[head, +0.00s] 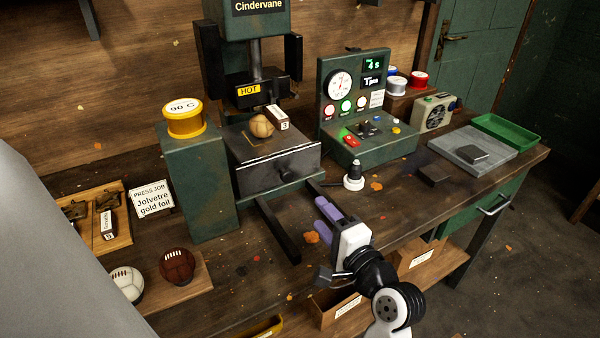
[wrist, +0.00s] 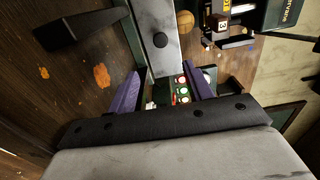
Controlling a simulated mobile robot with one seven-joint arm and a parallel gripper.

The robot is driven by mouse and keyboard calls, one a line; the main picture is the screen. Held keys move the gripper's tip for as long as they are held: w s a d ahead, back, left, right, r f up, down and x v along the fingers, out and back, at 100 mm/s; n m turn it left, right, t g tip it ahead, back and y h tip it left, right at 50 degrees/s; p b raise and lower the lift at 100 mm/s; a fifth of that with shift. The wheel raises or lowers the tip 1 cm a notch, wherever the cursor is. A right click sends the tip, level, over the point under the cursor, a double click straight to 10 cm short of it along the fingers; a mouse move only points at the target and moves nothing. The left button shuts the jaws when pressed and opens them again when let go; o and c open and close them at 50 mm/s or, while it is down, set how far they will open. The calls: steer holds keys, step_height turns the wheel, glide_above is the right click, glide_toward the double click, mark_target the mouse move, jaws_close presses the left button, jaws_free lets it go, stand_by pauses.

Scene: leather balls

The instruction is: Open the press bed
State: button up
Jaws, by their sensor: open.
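Dark rails (head: 278,232) jut forward below the bed. A control box (head: 370,150) with lit buttons stands to the right, and a white-and-black stamp-like object (head: 354,177) stands near my gripper. A green pillar (head: 201,180) with a yellow tin (head: 184,118) stands left.

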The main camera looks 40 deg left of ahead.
mark_target(289, 178)
steer(key=p+x, duration=0.3)
steer(key=x, duration=1)
steer(key=shift+a+r, duration=0.1)
steer(key=shift+a, duration=0.05)
jaws_close()
